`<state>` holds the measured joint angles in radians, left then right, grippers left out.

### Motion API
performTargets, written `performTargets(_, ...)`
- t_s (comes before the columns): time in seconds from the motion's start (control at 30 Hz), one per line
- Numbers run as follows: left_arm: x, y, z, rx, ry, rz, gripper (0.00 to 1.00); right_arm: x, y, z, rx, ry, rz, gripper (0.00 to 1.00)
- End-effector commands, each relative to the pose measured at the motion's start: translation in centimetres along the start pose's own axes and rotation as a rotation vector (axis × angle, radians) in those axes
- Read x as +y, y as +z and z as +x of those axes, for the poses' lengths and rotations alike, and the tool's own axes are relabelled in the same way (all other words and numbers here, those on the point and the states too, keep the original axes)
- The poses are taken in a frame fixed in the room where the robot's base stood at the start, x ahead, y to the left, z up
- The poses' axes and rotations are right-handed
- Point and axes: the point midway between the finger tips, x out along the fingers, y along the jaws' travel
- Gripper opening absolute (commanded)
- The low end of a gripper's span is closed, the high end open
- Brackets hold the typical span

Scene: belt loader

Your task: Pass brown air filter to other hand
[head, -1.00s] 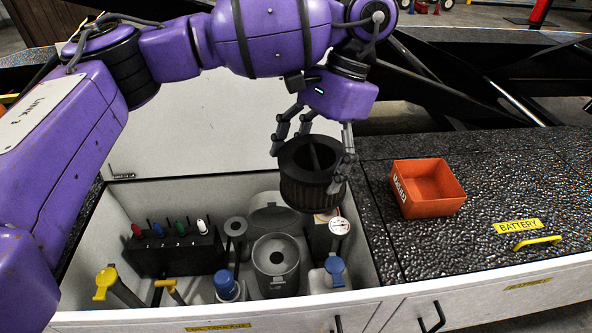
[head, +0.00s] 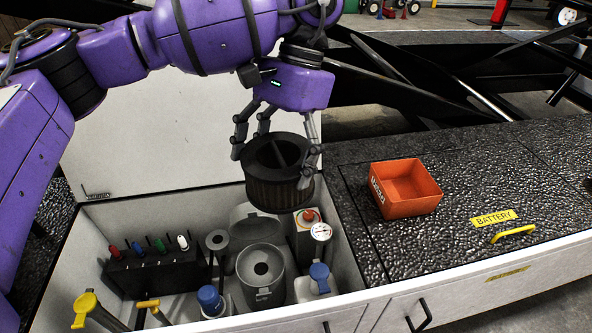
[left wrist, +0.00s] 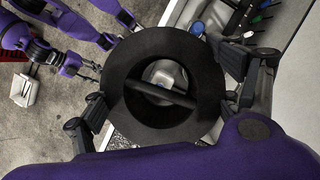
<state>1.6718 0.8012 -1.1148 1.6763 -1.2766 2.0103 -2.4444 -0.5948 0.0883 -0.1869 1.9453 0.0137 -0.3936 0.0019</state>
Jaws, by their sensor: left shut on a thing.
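The brown air filter (head: 280,192) is a dark ribbed cylinder with an open top and a bar across it. My left gripper (head: 272,160) is shut on it from above, with fingers on both sides. It holds the filter upright above the open bin (head: 83,240). In the left wrist view the filter (left wrist: 165,45) is a dark ring between the fingers. My right gripper (left wrist: 82,70) seems to show small at the left of the left wrist view, apart from the filter; its fingers are too small to read. The right arm is not in the head view.
The bin holds a grey canister (head: 261,268), a blue-capped bottle (head: 211,300), a gauge (head: 321,232), a black rack of coloured-handled tools (head: 160,270) and yellow-handled items. An orange box (head: 405,190) sits on the dark counter (head: 460,165), which is otherwise mostly clear.

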Motion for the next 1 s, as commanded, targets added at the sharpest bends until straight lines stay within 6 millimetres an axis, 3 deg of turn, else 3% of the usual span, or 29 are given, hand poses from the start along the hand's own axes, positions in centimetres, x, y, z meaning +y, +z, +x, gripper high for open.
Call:
performTargets(0.2,-0.5,3.1,-1.6,0.002,0.063,-0.155,0.5,0.0,0.4,-0.2,-0.006,0.001,0.002,0.4)
performTargets(0.33,-0.4,3.2,-2.0,-0.001,0.082,-0.199,0.5,0.1,0.8,-0.4,-0.013,0.003,0.003,0.4)
performTargets(0.47,0.0,1.4,-2.8,-0.002,0.109,-0.261,0.5,0.1,1.0,-0.5,-0.017,0.004,0.004,0.4)
performTargets(0.8,1.4,-5.5,-5.6,-0.002,0.198,-0.485,0.5,0.1,0.7,-0.3,-0.011,0.003,0.001,0.4)
performTargets(1.0,1.7,-7.4,-6.4,0.0,0.222,-0.55,0.5,0.1,0.2,-0.1,-0.004,0.001,-0.001,0.4)
